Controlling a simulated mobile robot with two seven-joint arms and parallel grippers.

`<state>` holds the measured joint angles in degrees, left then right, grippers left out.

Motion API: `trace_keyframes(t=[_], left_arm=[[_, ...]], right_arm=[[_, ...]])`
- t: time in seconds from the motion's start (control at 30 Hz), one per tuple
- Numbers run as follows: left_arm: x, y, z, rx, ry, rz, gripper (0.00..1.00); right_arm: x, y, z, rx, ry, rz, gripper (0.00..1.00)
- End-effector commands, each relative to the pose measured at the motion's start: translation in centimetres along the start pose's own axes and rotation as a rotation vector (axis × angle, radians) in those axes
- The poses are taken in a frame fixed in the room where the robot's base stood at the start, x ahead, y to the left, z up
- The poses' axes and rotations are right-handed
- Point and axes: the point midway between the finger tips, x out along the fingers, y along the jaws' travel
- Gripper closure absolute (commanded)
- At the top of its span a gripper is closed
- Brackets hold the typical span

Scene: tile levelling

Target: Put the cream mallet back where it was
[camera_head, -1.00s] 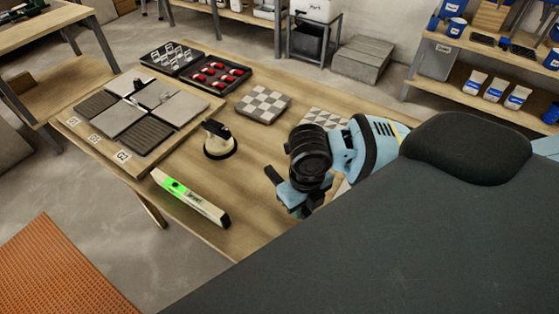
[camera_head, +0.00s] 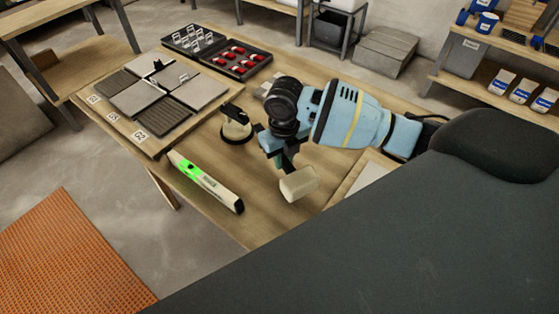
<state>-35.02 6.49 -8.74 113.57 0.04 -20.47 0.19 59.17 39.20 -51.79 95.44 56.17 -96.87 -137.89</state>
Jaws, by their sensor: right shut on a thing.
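The cream mallet (camera_head: 299,184) shows its pale block-shaped head just below my right gripper (camera_head: 276,148), over the wooden table (camera_head: 262,215). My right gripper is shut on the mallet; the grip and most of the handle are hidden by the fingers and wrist. I cannot tell whether the head touches the table. My left gripper is not in view.
A cream suction cup (camera_head: 237,127) with a black handle stands just left of the gripper. A level (camera_head: 205,181) with a green display lies near the front edge. Behind are a tile board (camera_head: 150,97) and black trays (camera_head: 240,61). A pale-edged panel (camera_head: 368,178) lies right.

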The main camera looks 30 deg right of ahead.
Motion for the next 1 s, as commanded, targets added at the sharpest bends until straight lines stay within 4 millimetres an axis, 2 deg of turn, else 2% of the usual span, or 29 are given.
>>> trace_keyframes(t=[0.1,0.3,0.4,0.67,1.0], left_arm=[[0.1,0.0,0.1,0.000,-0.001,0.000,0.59],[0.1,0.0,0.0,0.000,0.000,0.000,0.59],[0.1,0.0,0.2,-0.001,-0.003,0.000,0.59],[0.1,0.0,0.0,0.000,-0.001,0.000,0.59],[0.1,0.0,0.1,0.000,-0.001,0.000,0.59]], right_arm=[[0.0,0.1,0.9,0.001,-0.001,0.001,1.00],[0.0,0.0,1.1,0.000,-0.002,0.001,1.00],[0.0,0.1,1.9,0.002,-0.002,0.001,1.00],[3.2,0.0,1.9,0.002,-0.001,0.001,1.00],[3.6,0.0,1.9,0.000,-0.002,0.000,1.00]])
